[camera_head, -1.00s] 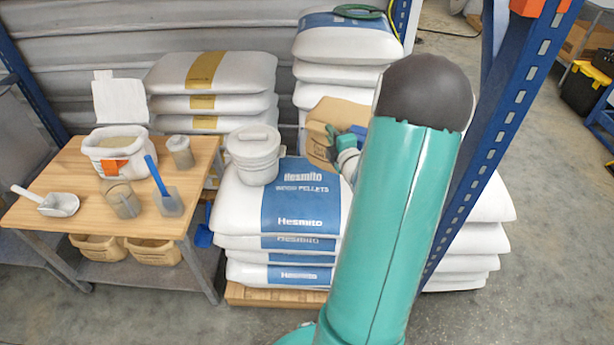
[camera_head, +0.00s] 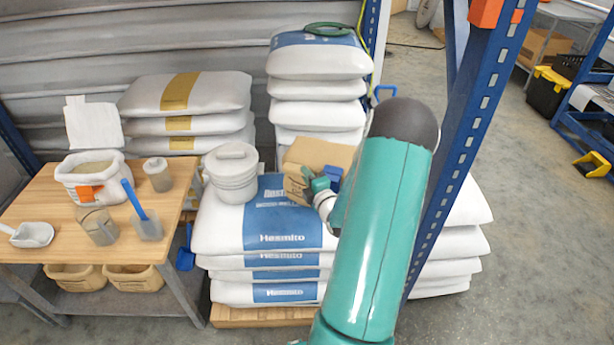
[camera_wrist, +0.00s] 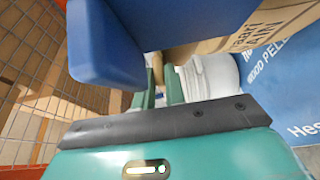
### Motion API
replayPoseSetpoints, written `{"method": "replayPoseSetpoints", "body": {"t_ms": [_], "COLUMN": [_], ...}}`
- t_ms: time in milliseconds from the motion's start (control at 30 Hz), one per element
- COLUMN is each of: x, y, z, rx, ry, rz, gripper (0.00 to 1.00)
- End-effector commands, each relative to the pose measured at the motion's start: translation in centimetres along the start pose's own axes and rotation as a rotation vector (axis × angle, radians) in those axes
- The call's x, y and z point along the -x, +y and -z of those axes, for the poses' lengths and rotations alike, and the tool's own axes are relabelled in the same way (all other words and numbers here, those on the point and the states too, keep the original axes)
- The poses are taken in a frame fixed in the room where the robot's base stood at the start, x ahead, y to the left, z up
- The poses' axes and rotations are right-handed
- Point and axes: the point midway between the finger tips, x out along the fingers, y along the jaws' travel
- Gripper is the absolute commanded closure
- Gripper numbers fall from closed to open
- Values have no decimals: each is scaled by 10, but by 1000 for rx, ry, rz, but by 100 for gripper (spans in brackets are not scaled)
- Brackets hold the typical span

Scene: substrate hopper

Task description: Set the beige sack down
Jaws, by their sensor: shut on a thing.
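The beige sack (camera_head: 316,154) is boxy. It is at the top of the white and blue pellet bag stack (camera_head: 262,243), right of the lidded white bucket (camera_head: 231,181). My gripper (camera_head: 312,192) is shut on the near side of the sack. In the wrist view the sack (camera_wrist: 262,28) shows printed lettering, with the blue bag face (camera_wrist: 285,75) close by. I cannot tell whether the sack's underside touches the top bag. My forearm hides the stack's right part.
The wooden table (camera_head: 55,190) at left holds a tub, cups and scoops. A taller bag stack (camera_head: 318,88) rises behind the sack. A blue rack post (camera_head: 455,150) stands close to the right of my arm. Open floor lies beyond the post.

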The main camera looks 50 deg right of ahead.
Motion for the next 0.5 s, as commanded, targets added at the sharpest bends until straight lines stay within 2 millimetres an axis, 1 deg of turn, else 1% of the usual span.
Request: {"method": "replayPoseSetpoints", "body": {"t_ms": [33, 200, 233, 300, 333, 500], "x": [-1, -1, 0, 0, 0, 0], "y": [2, 0, -2, -1, -1, -1], "z": [-1, 0, 0, 0, -1, 0], "rx": [4, 3, 0, 0, 0, 0], "ry": [-1, 0, -1, -1, -1, -1], "rz": [-5, -4, 1, 1, 1, 1], "gripper": [100, 100, 84, 70, 66, 66]}}
